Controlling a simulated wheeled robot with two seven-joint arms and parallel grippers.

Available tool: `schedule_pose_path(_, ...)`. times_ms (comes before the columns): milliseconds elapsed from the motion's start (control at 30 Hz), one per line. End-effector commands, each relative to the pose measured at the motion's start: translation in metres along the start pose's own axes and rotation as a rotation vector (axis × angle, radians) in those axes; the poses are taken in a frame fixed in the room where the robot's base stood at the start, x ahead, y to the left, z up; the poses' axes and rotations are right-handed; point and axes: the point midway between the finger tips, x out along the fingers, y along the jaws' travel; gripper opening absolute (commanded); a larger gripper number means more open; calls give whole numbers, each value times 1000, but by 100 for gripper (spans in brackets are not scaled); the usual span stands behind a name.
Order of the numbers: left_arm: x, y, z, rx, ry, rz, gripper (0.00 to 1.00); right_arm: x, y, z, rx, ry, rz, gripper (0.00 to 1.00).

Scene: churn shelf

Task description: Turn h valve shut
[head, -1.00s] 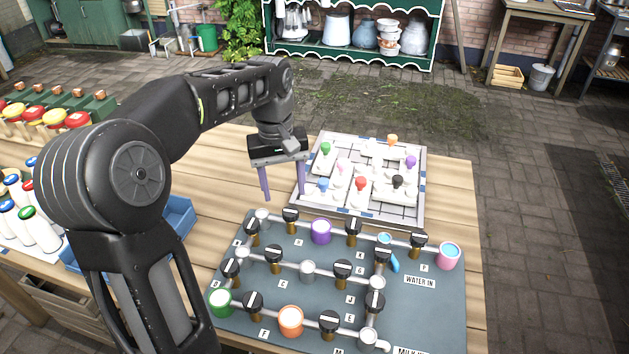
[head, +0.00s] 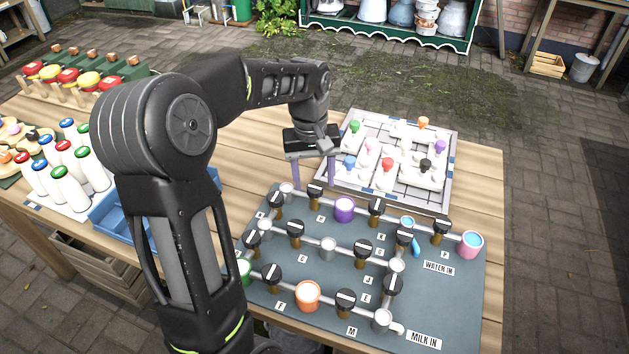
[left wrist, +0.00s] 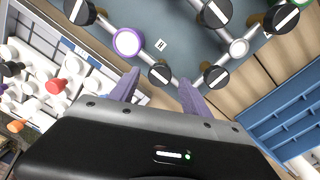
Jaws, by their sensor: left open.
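The valve board (head: 452,290) lies on the table with black-capped valves on grey pipes. The valve beside the purple-rimmed cup, apparently h, has a black cap with a white bar (head: 315,191); its small label (head: 321,219) is hard to read. It also shows in the left wrist view (left wrist: 160,73), where its bar runs roughly along the pipe. My left gripper (head: 313,186) is open and empty, pointing down above this valve. In the left wrist view the two purple fingers (left wrist: 157,90) lie on either side of it, with no clear contact. My right gripper is out of view.
The purple-rimmed cup (head: 344,208) and other valves stand close by. A grey-white puzzle board (head: 447,190) with coloured knobs lies just behind. A blue tray (head: 112,216) and several white bottles (head: 70,188) are at the left.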

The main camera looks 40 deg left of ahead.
Motion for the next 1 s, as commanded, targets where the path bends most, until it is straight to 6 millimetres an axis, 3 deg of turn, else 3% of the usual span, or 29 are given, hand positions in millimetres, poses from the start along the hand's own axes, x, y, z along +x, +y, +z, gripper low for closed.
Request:
schedule_pose_path(167, 16, 0, 0, 0, -1, 0, 56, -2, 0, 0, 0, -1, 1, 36)
schedule_pose_path(467, 18, 0, 0, 0, 0, 1, 55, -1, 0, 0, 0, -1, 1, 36)
schedule_pose_path(1000, 18, 0, 0, 0, 0, 1, 11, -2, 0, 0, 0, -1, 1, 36)
